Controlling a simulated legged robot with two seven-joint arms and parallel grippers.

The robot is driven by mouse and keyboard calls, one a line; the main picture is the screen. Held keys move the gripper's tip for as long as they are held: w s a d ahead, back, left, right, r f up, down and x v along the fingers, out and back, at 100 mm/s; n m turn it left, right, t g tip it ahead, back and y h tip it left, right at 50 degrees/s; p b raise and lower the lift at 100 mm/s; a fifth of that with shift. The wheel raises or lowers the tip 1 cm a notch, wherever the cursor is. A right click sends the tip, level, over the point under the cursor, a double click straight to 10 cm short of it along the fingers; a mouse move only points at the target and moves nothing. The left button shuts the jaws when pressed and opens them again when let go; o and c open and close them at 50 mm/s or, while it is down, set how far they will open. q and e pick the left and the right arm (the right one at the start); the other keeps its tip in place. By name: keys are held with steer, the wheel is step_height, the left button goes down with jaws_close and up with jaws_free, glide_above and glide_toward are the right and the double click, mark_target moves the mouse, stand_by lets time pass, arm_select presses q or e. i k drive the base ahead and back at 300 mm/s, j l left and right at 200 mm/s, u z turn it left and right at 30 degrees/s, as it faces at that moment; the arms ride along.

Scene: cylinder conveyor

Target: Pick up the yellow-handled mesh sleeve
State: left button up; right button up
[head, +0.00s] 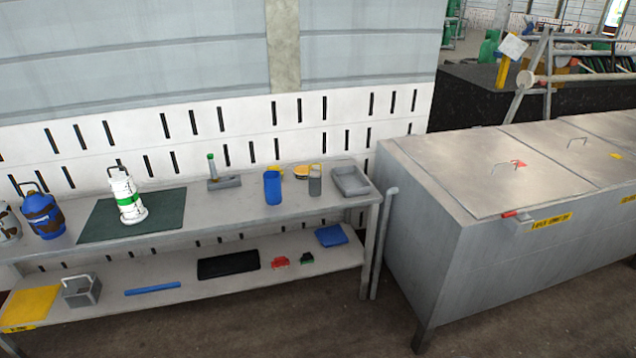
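Neither of my grippers is in view.
A grey tray (350,181) sits right of the grey cylinder, and an orange-yellow round item (301,172) lies behind. A green-topped tool (212,170), a white-green canister (126,195) and a blue canister (42,214) stand left. A metal chest (440,215) stands right.

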mark_target(315, 176)
steer(key=i+j, duration=0.5)
steer(key=i, duration=0.15)
steer(key=i+j+z, duration=0.1)
steer(key=i+j, duration=0.4)
steer(key=i, duration=0.15)
